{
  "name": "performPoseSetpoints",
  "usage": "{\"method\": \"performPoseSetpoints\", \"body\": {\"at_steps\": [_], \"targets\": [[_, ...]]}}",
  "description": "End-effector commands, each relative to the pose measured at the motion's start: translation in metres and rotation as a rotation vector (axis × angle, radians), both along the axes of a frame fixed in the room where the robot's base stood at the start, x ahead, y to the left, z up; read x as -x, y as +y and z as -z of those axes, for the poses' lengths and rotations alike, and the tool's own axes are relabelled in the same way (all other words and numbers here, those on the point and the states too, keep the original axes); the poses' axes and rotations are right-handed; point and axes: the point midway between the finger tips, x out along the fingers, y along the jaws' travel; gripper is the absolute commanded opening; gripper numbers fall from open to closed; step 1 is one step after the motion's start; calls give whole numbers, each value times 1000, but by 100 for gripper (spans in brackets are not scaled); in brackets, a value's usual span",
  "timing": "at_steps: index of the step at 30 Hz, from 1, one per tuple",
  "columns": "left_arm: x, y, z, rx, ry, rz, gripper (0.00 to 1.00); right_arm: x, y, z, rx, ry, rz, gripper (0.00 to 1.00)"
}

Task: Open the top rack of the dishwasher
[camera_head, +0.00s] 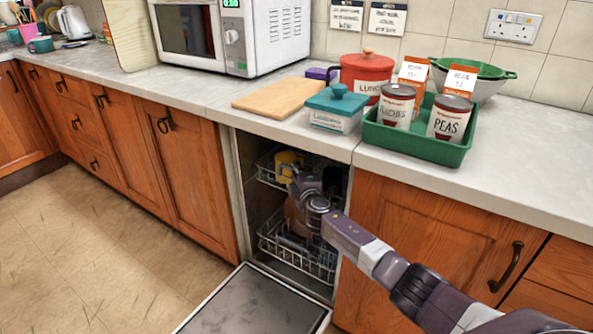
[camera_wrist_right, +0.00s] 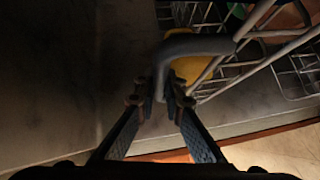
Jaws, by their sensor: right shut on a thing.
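The dishwasher stands under the counter with its door (camera_head: 255,303) folded down. Its top rack (camera_head: 267,172) is a wire basket inside the cavity, holding a yellow mug (camera_head: 288,160). My right gripper (camera_head: 298,190) reaches into the cavity at the front of the top rack; my arm hides part of the rack. In the right wrist view, the two fingers (camera_wrist_right: 158,92) are closed around the end of a grey curved handle (camera_wrist_right: 195,45) beside the wire top rack (camera_wrist_right: 225,65). The yellow mug (camera_wrist_right: 190,68) shows behind the handle. My left gripper is not in view.
The lower rack (camera_head: 297,258) sits inside, below my gripper. Wooden cabinets (camera_head: 200,180) flank the dishwasher. The counter above holds a green tray (camera_head: 415,141) with cans, canisters, a cutting board (camera_head: 270,97) and a microwave (camera_head: 275,35). The floor (camera_head: 85,240) at left is clear.

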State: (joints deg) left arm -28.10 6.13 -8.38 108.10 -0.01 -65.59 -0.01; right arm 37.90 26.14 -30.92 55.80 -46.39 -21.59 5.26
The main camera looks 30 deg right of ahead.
Motion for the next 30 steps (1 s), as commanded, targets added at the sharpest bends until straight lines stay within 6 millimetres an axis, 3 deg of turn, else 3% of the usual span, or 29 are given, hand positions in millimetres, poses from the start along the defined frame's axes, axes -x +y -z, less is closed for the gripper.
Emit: {"method": "performPoseSetpoints", "body": {"at_steps": [3,11,21,30], "targets": [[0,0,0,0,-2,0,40,4,6,1,-1,3,-1,0],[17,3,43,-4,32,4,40,26,44,0,-4,4,-3,0],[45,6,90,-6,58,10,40,74,124,2,-8,5,-2,0],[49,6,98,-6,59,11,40,116,196,3,-7,4,-1,0]]}}
